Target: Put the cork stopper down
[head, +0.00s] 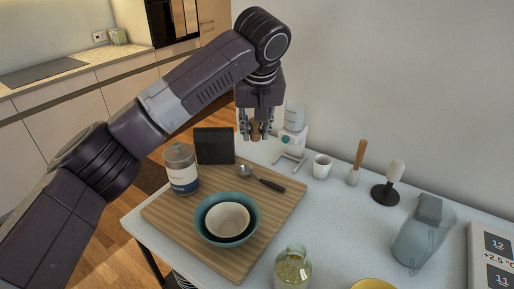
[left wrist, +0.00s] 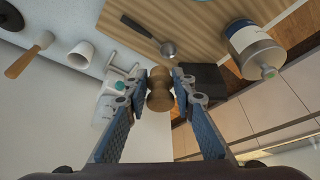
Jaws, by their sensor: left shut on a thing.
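The cork stopper (left wrist: 160,90) is a brown, rounded, knob-like piece with a narrower neck. It is clamped between the blue-grey fingers of my left gripper (left wrist: 159,88) in the left wrist view. In the head view my left gripper (head: 256,132) points down near the back of the table, with the stopper (head: 255,131) partly hidden between its fingers. The stopper appears to be in the air near the back edge of the wooden board (head: 277,205). My right gripper is not in view.
A white device (head: 292,135) and white cup (head: 322,166) stand to the right. A glass jar (head: 292,269) is in front.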

